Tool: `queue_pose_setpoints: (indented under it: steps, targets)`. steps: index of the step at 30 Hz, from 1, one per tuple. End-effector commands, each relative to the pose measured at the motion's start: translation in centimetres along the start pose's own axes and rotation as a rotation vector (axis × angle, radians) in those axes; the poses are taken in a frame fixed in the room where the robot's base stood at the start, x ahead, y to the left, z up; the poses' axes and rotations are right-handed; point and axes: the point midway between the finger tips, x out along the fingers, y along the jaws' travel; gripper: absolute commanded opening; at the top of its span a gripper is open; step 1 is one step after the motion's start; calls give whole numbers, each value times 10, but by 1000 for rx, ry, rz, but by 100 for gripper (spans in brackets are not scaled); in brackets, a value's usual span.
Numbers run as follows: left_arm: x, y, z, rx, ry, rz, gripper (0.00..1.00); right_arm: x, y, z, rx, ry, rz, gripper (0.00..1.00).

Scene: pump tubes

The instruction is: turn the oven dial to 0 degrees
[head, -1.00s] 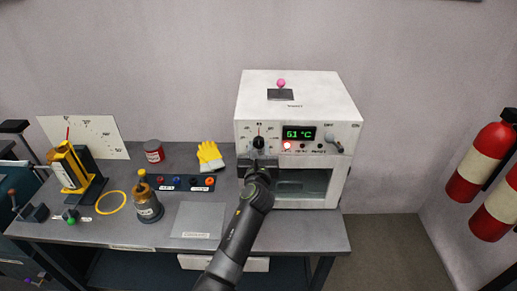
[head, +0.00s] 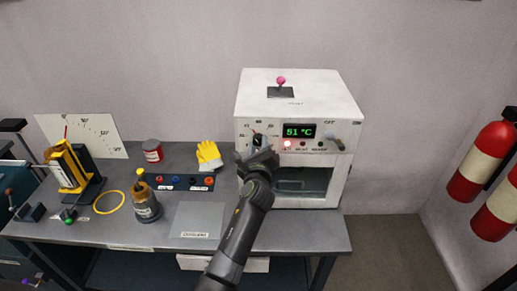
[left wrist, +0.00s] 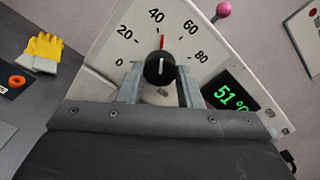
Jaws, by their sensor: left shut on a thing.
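The oven dial (head: 257,140) is a black knob on the upper left of the white oven's front. In the left wrist view the knob (left wrist: 160,69) sits in a scale marked 0 to 80. A red pointer above it stands between 40 and 60, closer to 40. My left gripper (head: 257,149) is at the dial, with its arm coming up from below. In the left wrist view its two fingers (left wrist: 160,80) are on either side of the knob, shut on it. The gripper partly hides the dial in the head view. My right gripper is not in view.
The oven display (head: 299,131) reads 51 °C. A small lever (head: 337,143) is right of it, and a pink-knobbed lever (head: 281,80) stands on top.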

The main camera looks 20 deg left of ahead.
Motion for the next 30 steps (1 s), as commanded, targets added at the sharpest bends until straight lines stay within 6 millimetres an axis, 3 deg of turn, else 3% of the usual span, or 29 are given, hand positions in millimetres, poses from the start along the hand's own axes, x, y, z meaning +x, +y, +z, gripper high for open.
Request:
queue_pose_setpoints:
  steps: [30]
  targets:
    - [0, 0, -2, -969, 0, -1, 9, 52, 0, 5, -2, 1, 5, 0]
